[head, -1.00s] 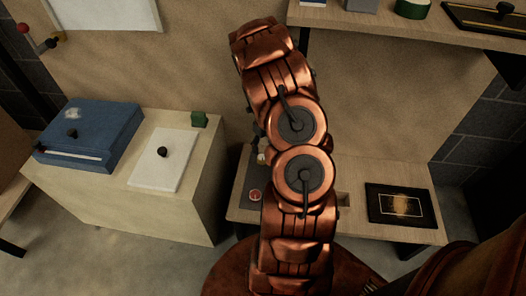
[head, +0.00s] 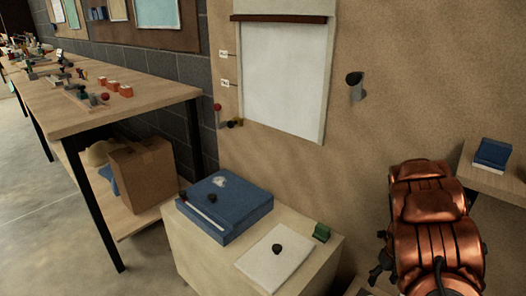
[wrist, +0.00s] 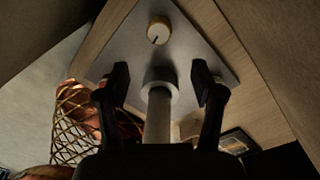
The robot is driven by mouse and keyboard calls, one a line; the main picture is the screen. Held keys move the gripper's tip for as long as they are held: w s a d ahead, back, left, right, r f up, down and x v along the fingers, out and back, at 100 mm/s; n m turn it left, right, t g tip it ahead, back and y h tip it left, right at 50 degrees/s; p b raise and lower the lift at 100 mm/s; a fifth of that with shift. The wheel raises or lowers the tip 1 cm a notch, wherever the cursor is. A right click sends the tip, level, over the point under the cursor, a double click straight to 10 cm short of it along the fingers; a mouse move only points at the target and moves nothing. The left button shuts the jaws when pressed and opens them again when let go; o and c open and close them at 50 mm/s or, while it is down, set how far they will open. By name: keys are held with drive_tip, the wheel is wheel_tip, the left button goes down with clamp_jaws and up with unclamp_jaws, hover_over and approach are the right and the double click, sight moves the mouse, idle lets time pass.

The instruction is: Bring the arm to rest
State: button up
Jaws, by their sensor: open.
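My gripper (wrist: 160,84) shows in the wrist view with its two dark fingers spread wide apart. A grey post with a round collar (wrist: 159,115) stands in the gap between the fingers, with clear space on both sides. I cannot tell how near it is in depth. Beyond the fingertips is a grey plate (wrist: 195,50) with a cream round dial (wrist: 158,30) on it. In the head view my copper arm (head: 430,225) is at the lower right, and my gripper cannot be made out there.
A pale cabinet (head: 215,262) left of my arm bears a blue box (head: 232,222), a white plate with a black knob (head: 272,262) and a green block (head: 322,232). A shelf (head: 503,187) with a blue block is at right. A long workbench (head: 150,105) runs along the left.

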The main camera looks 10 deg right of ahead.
drive_tip(key=s+a+r+n+p, duration=0.2)
drive_tip(key=a+r+n+p, duration=0.4)
drive_tip(key=r, duration=0.5)
drive_tip(key=s+a+r+n+p, duration=0.1)
drive_tip(key=a+r+n+p, duration=0.45)
drive_tip(key=r, duration=0.55)
drive_tip(key=s+a+r+n+p, duration=0.25)
drive_tip(key=a+r+n, duration=0.45)
drive_tip(key=r, duration=0.4)
drive_tip(key=s+a+r+n+g+p, duration=0.1)
drive_tip(key=s+a+r+n+p, duration=0.5)
drive_tip(key=s+r+n, duration=0.3)
drive_tip(key=s+a+r+n+p, duration=0.7)
drive_tip(key=s+a+r+n, duration=0.1)
drive_tip(key=s+r+n, duration=0.1)
wheel_tip(320, 180, up, 2)
drive_tip(key=shift+a+r+n+g+h, duration=0.1)
drive_tip(key=shift+a+n+g+h, duration=0.25)
drive_tip(key=shift+n, duration=0.3)
